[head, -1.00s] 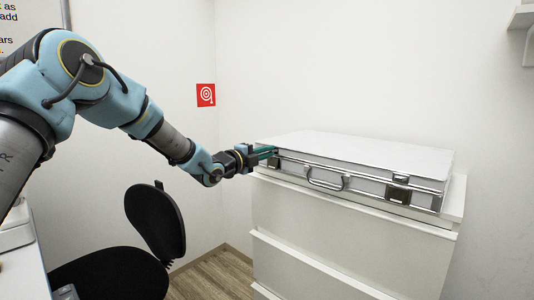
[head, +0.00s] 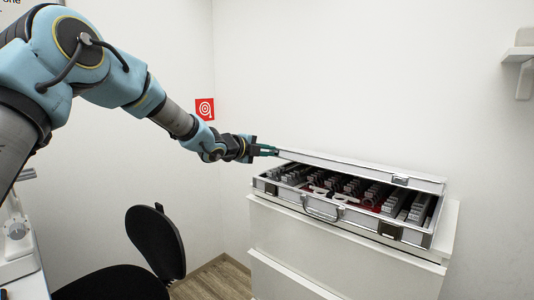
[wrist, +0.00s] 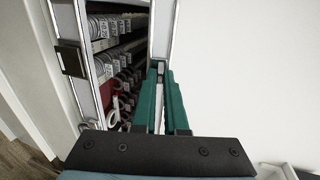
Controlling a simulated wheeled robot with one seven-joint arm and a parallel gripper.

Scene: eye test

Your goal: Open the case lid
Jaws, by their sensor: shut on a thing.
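The silver case (head: 365,215) rests on a white cabinet, with its handle (head: 322,213) facing front. Its lid (head: 360,172) is part-way up, with a gap along the front. Rows of grey items and some red show inside. My gripper (head: 276,151) is at the lid's front edge near its left corner, with the green fingers shut on the lid. In the wrist view, the fingertips (wrist: 160,68) meet the lid's edge strip (wrist: 162,30), and the case's contents (wrist: 118,65) show to their left. The exact grip spot is small and partly hidden by the fingers.
The white cabinet (head: 335,258) stands against the wall. A black chair (head: 155,240) is to its left, below my arm. A red sign (head: 205,108) is on the wall behind my arm. A wall shelf (head: 520,58) is at the upper right. Above the lid is clear.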

